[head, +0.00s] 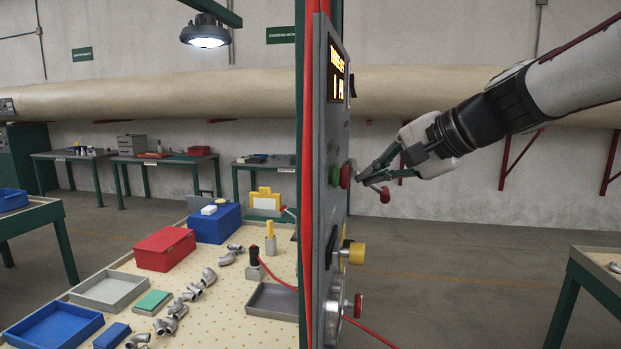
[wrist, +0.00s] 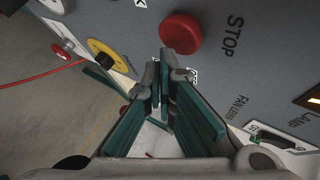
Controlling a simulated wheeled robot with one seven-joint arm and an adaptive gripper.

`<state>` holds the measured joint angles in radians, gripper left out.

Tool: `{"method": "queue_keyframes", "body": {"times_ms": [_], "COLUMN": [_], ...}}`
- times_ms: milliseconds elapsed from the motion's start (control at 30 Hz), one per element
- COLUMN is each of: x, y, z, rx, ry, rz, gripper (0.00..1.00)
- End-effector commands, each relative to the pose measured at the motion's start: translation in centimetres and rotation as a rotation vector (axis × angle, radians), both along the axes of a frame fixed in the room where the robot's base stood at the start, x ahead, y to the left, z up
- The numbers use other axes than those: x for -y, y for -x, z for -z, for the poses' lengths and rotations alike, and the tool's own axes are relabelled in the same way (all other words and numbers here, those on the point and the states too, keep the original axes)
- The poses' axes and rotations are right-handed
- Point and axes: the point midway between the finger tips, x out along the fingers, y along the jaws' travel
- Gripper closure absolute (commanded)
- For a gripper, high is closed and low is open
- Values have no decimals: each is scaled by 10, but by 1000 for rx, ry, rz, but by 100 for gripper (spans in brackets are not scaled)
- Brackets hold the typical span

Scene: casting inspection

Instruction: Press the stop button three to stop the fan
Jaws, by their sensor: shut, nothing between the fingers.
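The grey control panel (head: 322,120) stands nearly edge-on in the head view. In the wrist view a round red button (wrist: 181,33) sits beside the word STOP, with a partly legible FAN label lower right. My gripper (head: 361,178) reaches in from the right, its fingertips close to the red button. In the wrist view my gripper (wrist: 166,62) is shut and empty, its tips just below the red button in the picture. I cannot tell whether they touch it.
A red cable (head: 372,334) runs below. A table (head: 232,262) left of the panel holds bins and metal elbows.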

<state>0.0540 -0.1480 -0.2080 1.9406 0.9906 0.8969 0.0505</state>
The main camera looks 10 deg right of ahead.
Motion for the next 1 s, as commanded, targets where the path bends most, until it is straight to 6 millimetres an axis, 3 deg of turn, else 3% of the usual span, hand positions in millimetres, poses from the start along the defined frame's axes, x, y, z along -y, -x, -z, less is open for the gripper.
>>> {"method": "queue_keyframes", "body": {"times_ms": [367, 1000], "x": [3, 49], "y": [1, 16], "z": [0, 0], "rx": [0, 0], "ry": [0, 0], "rz": [1, 1], "gripper": [100, 100]}}
